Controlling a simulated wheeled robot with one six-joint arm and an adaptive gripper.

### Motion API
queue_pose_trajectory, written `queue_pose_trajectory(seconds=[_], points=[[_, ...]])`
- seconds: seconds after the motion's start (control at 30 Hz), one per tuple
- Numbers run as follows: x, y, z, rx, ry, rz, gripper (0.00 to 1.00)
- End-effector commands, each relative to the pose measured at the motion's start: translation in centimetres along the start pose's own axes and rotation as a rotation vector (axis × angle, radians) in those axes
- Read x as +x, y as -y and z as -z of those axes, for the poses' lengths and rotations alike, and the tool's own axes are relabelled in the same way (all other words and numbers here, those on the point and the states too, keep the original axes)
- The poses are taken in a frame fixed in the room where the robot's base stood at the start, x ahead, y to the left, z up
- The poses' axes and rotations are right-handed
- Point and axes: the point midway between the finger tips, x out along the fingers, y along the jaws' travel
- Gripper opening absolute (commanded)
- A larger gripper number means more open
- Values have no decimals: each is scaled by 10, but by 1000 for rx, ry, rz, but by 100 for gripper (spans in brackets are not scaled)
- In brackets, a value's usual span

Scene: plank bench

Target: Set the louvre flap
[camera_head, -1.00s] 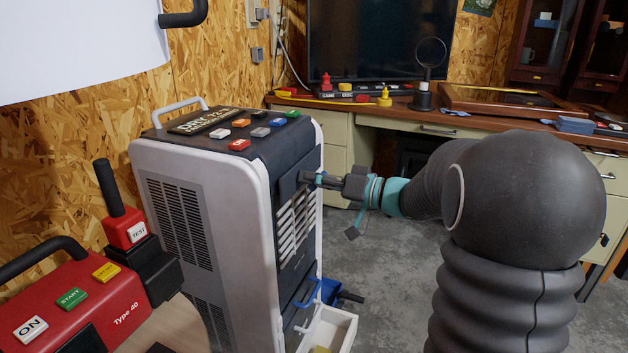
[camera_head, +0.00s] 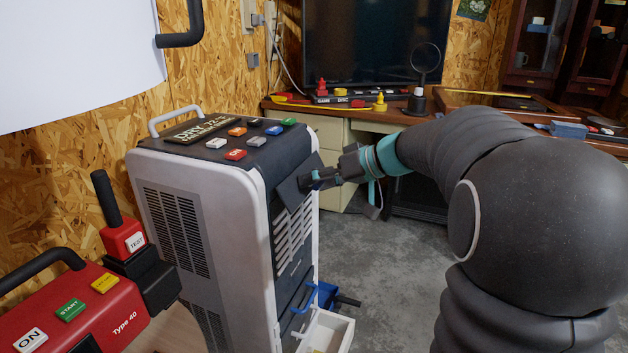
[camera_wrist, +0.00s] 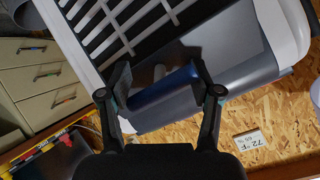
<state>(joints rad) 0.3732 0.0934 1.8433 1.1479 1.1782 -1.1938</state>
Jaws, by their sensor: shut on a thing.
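A white and dark grey air cooler (camera_head: 180,250) stands upright at the picture's middle left in the head view. Its louvre flap (camera_head: 288,192) is a dark panel on the upper front, above white slats, and stands tilted out from the front. My gripper (camera_head: 314,180) is at the flap's outer edge. In the wrist view, the fingers of my gripper (camera_wrist: 164,84) are on either side of the flap's dark blue edge part (camera_wrist: 160,90), shut on it. The finger contact itself is partly hidden in the head view.
Coloured buttons (camera_head: 236,154) sit on the cooler's top. A red machine (camera_head: 85,305) with handles stands at the left front. A white drawer (camera_head: 330,330) juts out low on the cooler's front. A desk (camera_head: 340,125) stands behind. Grey floor lies open right of the cooler.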

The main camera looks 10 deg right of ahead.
Motion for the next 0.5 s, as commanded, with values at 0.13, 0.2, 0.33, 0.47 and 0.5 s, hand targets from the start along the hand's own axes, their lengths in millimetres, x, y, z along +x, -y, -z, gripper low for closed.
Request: queue_pose_trajectory(seconds=[0.13,0.2,0.33,0.47,0.5], points=[[-9,7,11,-12,116,-79,29],[-12,9,14,-12,171,-114,29],[-15,12,18,-13,274,-182,29],[-18,14,21,-14,375,-251,29],[-18,15,22,-14,406,-270,29]])
